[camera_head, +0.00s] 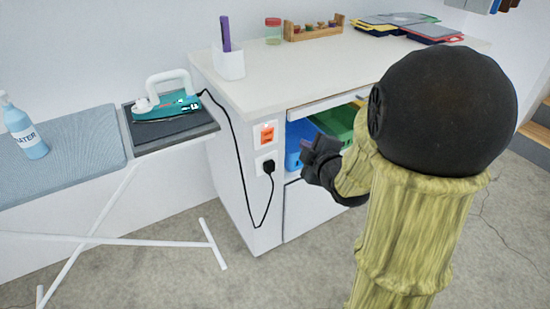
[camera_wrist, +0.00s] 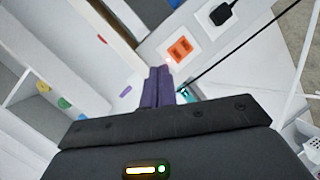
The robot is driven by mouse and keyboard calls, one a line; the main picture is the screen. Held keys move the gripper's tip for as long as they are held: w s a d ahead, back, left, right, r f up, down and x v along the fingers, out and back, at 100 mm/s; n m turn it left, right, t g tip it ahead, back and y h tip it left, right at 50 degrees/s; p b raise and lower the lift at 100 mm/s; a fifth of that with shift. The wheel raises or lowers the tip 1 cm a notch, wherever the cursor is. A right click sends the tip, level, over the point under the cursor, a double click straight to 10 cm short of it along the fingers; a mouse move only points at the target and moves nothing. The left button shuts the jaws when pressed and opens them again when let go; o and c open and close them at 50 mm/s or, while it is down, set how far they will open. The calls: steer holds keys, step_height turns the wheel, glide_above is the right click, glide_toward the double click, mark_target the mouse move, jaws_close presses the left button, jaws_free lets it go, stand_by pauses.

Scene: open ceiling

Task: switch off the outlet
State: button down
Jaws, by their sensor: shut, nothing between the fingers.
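The outlet's orange switch (camera_head: 267,134) sits in a white plate on the side of the white cabinet. A socket with a black plug (camera_head: 268,167) in it is just below the switch. In the wrist view the orange switch (camera_wrist: 180,49) is just beyond my fingertips, with the plug (camera_wrist: 222,13) to its upper right. My gripper (camera_head: 308,150) is shut and empty, to the right of the switch in the head view. In the wrist view its purple fingers (camera_wrist: 160,78) are together and point toward the switch plate. I cannot tell whether they touch it.
The black cord runs from the plug to an iron (camera_head: 172,100) on the ironing board (camera_head: 85,150). A spray bottle (camera_head: 22,130) stands on the board. An open drawer with blue and green bins (camera_head: 337,122) is behind my gripper. The cabinet top (camera_head: 300,70) holds small items.

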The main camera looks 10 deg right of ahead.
mark_target(270, 133)
step_height(270, 133, down, 8)
steer(key=n+t+y+b, duration=0.3)
steer(key=n+b, duration=0.4)
steer(key=b, duration=0.5)
steer(key=shift+s+a+n+t+y+b, duration=0.15)
steer(key=shift+a+n+t+y+b, duration=0.25)
steer(key=shift+y, duration=0.5)
steer(key=shift+r, duration=0.1)
steer(key=shift+a, duration=0.1)
steer(key=b+x, duration=0.2)
steer(key=x, duration=1.2)
steer(key=shift+b, duration=0.3)
